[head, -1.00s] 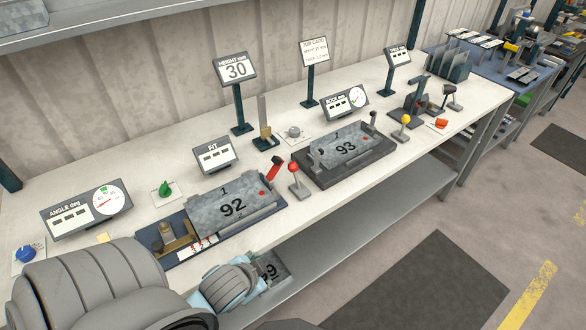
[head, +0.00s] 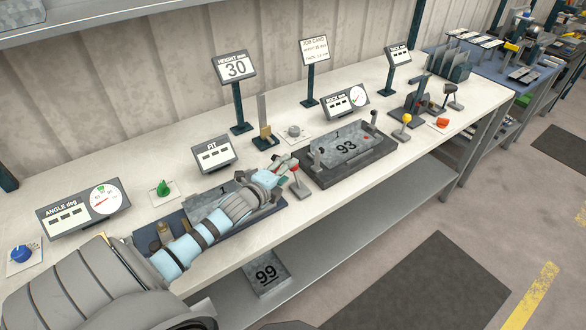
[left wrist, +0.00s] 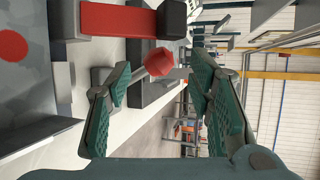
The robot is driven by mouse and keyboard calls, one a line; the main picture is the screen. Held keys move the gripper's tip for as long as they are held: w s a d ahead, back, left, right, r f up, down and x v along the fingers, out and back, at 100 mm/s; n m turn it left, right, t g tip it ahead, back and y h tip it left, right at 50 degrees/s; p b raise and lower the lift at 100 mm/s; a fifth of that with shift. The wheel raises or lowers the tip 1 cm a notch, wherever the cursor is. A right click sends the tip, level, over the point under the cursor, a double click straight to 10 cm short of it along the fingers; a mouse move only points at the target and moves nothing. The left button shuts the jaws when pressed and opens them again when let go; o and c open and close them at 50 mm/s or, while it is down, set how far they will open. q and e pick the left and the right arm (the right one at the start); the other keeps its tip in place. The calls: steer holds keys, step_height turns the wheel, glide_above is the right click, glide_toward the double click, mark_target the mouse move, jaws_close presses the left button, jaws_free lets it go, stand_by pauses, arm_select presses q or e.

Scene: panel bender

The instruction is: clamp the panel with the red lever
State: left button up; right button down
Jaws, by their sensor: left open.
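The grey panel (head: 200,203) marked 1 lies on the near blue fixture, mostly hidden by my left arm. In the left wrist view the panel (left wrist: 25,90), with a red dot, fills the left edge. A flat red handle with a black end (left wrist: 112,19) shows at the top there. A red knob on a thin stem (left wrist: 159,62) appears between the fingers of my left gripper (left wrist: 163,70), which is open. In the head view the left gripper (head: 279,165) is at the fixture's right end, by the red knob (head: 293,165). Contact cannot be told. My right gripper is not in view.
A second fixture with panel 93 (head: 345,147) stands just right of my gripper. A yellow-knobbed lever (head: 406,118) is beyond it. Panel 99 (head: 267,274) lies on the lower shelf. The FIT display (head: 213,154) stands behind the near fixture.

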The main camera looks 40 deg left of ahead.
mark_target(296, 175)
arm_select(q)
steer(key=b+x, duration=0.1)
steer(key=x, duration=0.3)
steer(key=shift+w+f, duration=0.1)
steer(key=shift+f, duration=0.15)
steer(key=shift+w+b, duration=0.3)
steer(key=shift+r, duration=0.1)
steer(key=shift+a, duration=0.1)
